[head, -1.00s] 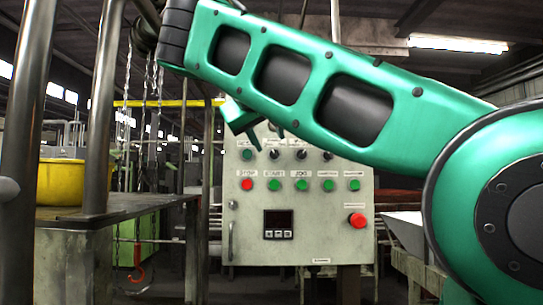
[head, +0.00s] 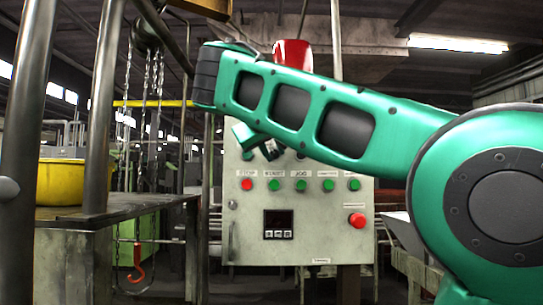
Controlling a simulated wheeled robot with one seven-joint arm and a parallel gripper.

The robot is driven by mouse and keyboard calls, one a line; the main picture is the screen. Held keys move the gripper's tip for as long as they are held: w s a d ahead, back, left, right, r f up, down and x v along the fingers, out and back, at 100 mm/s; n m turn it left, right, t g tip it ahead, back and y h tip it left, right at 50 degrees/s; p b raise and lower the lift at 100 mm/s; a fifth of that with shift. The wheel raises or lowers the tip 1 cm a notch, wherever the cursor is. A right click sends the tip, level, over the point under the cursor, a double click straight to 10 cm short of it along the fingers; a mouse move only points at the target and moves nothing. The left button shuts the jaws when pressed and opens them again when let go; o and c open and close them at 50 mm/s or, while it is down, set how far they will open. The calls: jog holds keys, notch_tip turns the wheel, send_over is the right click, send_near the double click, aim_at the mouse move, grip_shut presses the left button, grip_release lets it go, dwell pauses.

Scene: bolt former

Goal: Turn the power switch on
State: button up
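The grey control panel (head: 330,258) stands upright ahead of me and carries rows of buttons and switches. Its upper row is mostly covered by my green arm, and the labels are too small to read there, so I cannot tell which one is the power switch. My gripper (head: 262,149) shows as a small green and dark part below the arm, in front of the panel's upper left. Its fingers are not clear, and I cannot tell whether it touches a switch.
The panel has a red button (head: 246,184), several green ones, a display (head: 278,224) and a big red stop button (head: 357,220). A red lamp (head: 292,53) shows above my arm. At left are a metal table (head: 120,208), a yellow tub (head: 75,182), posts and a hanging hook (head: 138,262).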

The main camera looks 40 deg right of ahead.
grip_shut()
jog(key=shift+d, duration=0.25)
jog(key=shift+a, duration=0.2)
jog(key=shift+m, duration=0.3)
jog(key=m+t+y, duration=0.1)
jog(key=m+y, duration=0.1)
jog(key=m, duration=0.1)
jog(key=shift+s+y, duration=0.15)
jog(key=shift+y, duration=0.25)
jog(key=m, duration=0.1)
jog(key=m+t+y, duration=0.2)
jog(key=m, duration=0.1)
jog(key=shift+s+d+f, duration=0.1)
jog(key=shift+s+d, duration=0.05)
jog(key=shift+d, duration=0.15)
jog(key=shift+m, duration=0.3)
